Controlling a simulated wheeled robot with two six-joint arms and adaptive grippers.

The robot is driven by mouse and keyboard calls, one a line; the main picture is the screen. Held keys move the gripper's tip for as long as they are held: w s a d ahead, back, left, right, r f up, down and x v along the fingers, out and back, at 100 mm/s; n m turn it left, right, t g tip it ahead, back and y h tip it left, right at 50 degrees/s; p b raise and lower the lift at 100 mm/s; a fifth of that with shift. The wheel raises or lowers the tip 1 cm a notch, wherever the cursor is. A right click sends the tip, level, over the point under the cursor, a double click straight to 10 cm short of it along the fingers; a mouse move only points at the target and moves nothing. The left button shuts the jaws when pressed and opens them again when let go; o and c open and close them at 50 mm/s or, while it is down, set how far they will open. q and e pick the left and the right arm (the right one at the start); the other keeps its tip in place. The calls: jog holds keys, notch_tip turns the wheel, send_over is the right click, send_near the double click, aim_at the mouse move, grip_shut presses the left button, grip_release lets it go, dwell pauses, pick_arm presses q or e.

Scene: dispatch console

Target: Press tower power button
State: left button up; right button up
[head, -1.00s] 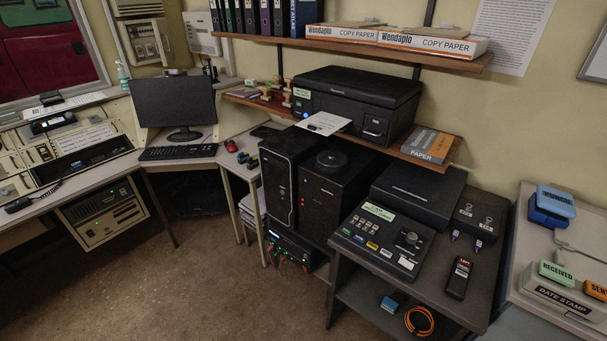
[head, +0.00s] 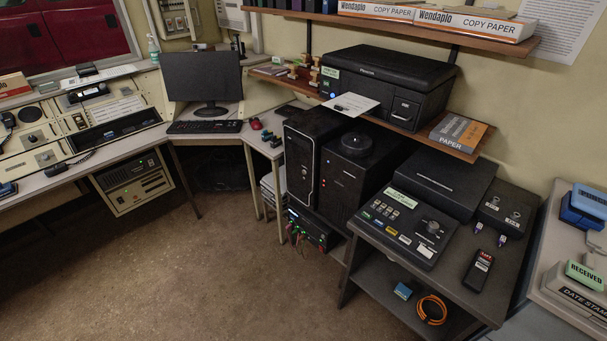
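Two black computer towers stand side by side in the middle of the head view. The left tower (head: 299,172) has a silver-edged front. The right tower (head: 342,192) has a plain dark front with small lit dots, one blue and others red, near its upper front; I cannot tell which is a power button. A round black object (head: 355,146) sits on top of the right tower. Neither of my grippers shows in the head view.
A desk with a monitor (head: 202,84) and keyboard (head: 204,127) is at left. A shelf with a printer (head: 388,86) overhangs the towers. A dark table with a control panel (head: 406,221) stands right of them. The brown floor (head: 225,265) in front is clear.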

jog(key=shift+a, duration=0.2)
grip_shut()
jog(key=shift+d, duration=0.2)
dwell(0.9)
